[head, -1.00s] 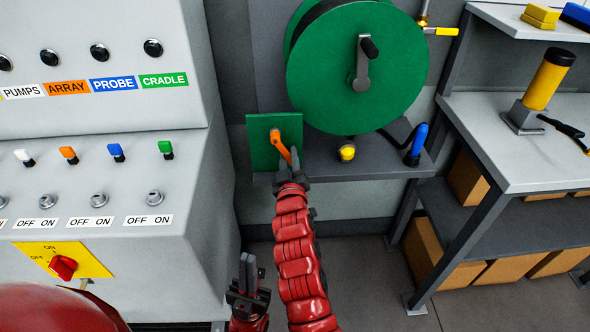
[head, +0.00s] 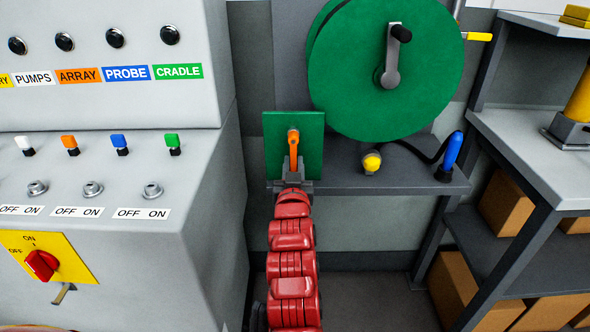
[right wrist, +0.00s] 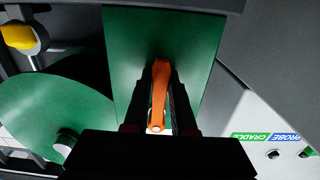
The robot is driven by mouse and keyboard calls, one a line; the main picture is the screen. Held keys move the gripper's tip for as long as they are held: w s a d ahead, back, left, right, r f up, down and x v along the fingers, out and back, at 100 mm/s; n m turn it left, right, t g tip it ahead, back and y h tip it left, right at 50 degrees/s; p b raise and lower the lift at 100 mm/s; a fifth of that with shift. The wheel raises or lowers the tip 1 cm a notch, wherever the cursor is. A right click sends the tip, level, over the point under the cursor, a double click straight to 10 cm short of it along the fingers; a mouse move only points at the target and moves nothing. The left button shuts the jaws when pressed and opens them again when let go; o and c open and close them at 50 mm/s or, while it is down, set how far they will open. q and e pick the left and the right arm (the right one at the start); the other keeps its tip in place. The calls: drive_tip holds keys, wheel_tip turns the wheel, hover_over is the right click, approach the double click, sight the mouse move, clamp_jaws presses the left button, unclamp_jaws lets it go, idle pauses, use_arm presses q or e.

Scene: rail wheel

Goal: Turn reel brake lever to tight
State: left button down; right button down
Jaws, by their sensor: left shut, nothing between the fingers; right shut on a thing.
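The orange brake lever (head: 293,150) is mounted on a square green plate (head: 312,130) below the large green reel (head: 345,75). In the head view the lever hangs nearly straight down from its pivot. My right gripper (head: 293,181) is shut on its lower end. The right wrist view shows the lever (right wrist: 160,88) between the two dark fingers (right wrist: 160,100), in front of the green plate (right wrist: 140,55). No tight marking is readable. My left gripper (head: 258,316) shows only as a small dark part at the bottom edge, beside my red right arm; its fingers look together.
A grey console (head: 200,230) with switches stands to the left. A grey shelf (head: 390,175) under the reel carries a yellow knob (head: 371,162) and a blue handle (head: 450,155). A workbench (head: 530,150) with boxes below is at right.

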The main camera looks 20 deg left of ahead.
drive_tip(key=c, duration=0.7)
unclamp_jaws()
drive_tip(key=shift+a, duration=0.15)
drive_tip(key=shift+c, duration=0.2)
drive_tip(key=shift+s, duration=0.1)
drive_tip(key=p+v, duration=0.1)
drive_tip(key=v, duration=1.6)
